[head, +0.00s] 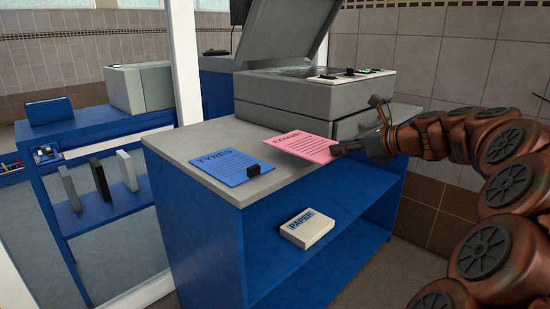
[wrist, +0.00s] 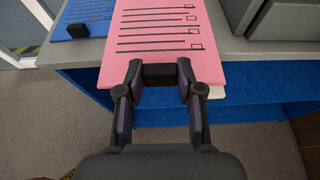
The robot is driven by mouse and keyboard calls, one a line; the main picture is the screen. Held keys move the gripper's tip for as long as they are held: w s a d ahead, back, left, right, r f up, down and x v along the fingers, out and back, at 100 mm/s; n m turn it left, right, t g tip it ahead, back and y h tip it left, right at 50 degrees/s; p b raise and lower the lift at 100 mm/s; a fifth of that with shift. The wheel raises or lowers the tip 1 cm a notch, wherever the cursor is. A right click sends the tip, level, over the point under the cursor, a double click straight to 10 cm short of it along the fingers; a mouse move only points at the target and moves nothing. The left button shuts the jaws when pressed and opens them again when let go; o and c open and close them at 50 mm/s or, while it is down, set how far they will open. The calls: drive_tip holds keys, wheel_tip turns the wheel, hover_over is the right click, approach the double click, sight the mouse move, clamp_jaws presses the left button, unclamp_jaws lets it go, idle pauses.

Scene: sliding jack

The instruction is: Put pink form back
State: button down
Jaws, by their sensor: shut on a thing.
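The pink form (head: 302,146) is a flat sheet with a printed heading, lines and tick boxes. In the head view it is at the front right of the grey counter top, in front of the copier, and partly overhangs the edge. My gripper (head: 340,150) reaches in from the right and is shut on a small black block at the form's near edge. The wrist view shows the pink form (wrist: 165,40) with the black block (wrist: 160,76) between the fingertips of my gripper (wrist: 160,82). Whether the form touches the counter I cannot tell.
A blue form (head: 228,165) headed TYRES, with a black block (head: 253,170), lies left on the counter (head: 205,140). A copier (head: 310,95) with raised lid stands behind. A paper pack (head: 305,228) lies on the shelf below. A white post (head: 184,65) stands left.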

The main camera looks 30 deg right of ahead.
sight(298, 138)
drive_tip(key=w, duration=0.5)
drive_tip(key=w+a+f+b, duration=0.1)
drive_tip(key=w, duration=0.4)
drive_tip(key=w+b, duration=0.1)
drive_tip(key=w, duration=0.4)
drive_tip(key=shift+a+f, duration=0.25)
drive_tip(key=shift+f, duration=0.15)
drive_tip(key=shift+f+b, duration=0.65)
drive_tip(key=shift+f, duration=1)
drive_tip(key=shift+f, duration=0.1)
drive_tip(key=c, duration=0.7)
unclamp_jaws()
drive_tip(key=shift+c, duration=0.2)
drive_tip(key=p+v, duration=0.2)
drive_tip(key=v, duration=1)
drive_tip(key=shift+d, duration=0.15)
